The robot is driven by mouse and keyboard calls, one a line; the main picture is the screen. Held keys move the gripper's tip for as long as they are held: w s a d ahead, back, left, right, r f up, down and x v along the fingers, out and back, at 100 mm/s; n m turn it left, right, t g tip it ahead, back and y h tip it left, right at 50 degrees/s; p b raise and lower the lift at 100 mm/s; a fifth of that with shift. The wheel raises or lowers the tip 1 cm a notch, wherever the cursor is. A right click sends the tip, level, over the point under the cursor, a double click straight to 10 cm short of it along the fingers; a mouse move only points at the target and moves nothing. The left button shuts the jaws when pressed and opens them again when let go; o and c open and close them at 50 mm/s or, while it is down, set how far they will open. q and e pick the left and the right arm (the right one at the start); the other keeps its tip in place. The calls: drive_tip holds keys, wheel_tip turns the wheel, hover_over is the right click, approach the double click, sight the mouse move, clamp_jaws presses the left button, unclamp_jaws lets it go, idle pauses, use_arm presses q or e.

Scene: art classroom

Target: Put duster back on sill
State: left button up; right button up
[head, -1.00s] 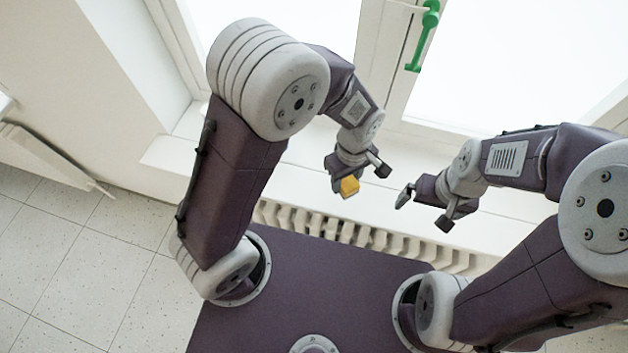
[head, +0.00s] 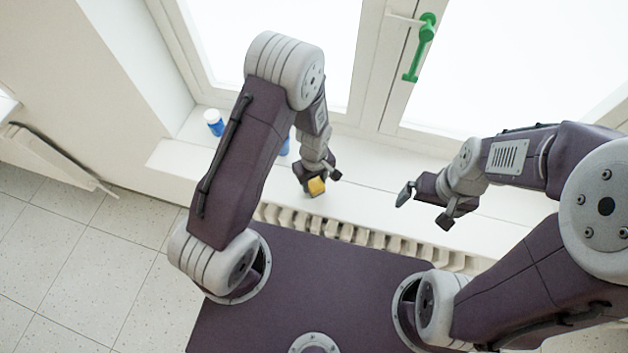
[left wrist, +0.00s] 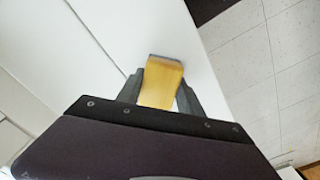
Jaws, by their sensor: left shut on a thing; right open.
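The duster (head: 316,187) shows as a small yellow-orange block in the head view. My left gripper (head: 320,180) is shut on it, over the white window sill (head: 375,178) near its front edge. In the left wrist view the duster (left wrist: 162,82) sits between the two grey fingers of my left gripper (left wrist: 161,90), with the white sill (left wrist: 110,30) behind it. I cannot tell whether the duster touches the sill. My right gripper (head: 424,206) is open and empty, further right by the sill's front edge.
A blue and white bottle (head: 214,122) stands at the sill's left end. Another blue thing (head: 285,147) is partly hidden behind my left arm. A ribbed radiator (head: 345,228) runs below the sill. The window has a green handle (head: 420,48). The sill between my grippers looks clear.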

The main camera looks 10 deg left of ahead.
use_arm(q)
drive_tip(key=o, duration=1.2)
drive_tip(key=shift+s, duration=0.1)
drive_tip(key=shift+r, duration=0.1)
